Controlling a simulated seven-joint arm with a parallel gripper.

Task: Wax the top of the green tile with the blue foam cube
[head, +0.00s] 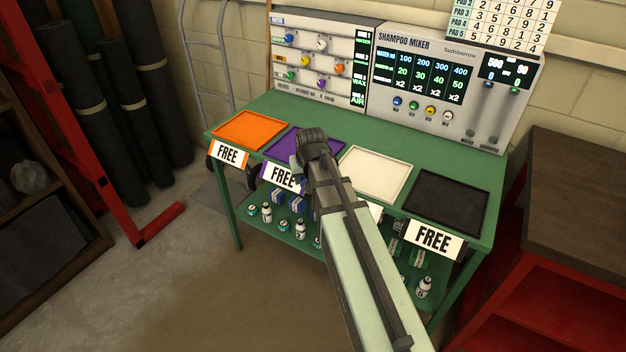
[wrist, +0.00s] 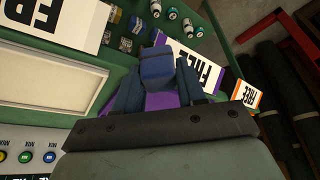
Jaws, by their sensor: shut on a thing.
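My gripper (wrist: 157,82) is shut on the blue foam cube (wrist: 157,66), which sits between the two fingers in the wrist view. In the head view my gripper (head: 298,164) is small and dark over the front part of the purple tray (head: 276,147); I cannot make out the cube there. The purple tray also shows behind the fingers in the wrist view (wrist: 188,85). Whether the cube touches anything is not clear. I see no green tile in either view.
The green bench (head: 262,113) carries an orange tray (head: 250,130), a white tray (head: 375,172) and a black tray (head: 449,199). The orange, purple and black trays have FREE signs. A shampoo mixer (head: 450,85) stands behind. Bottles and blue blocks (head: 297,203) sit on the lower shelf.

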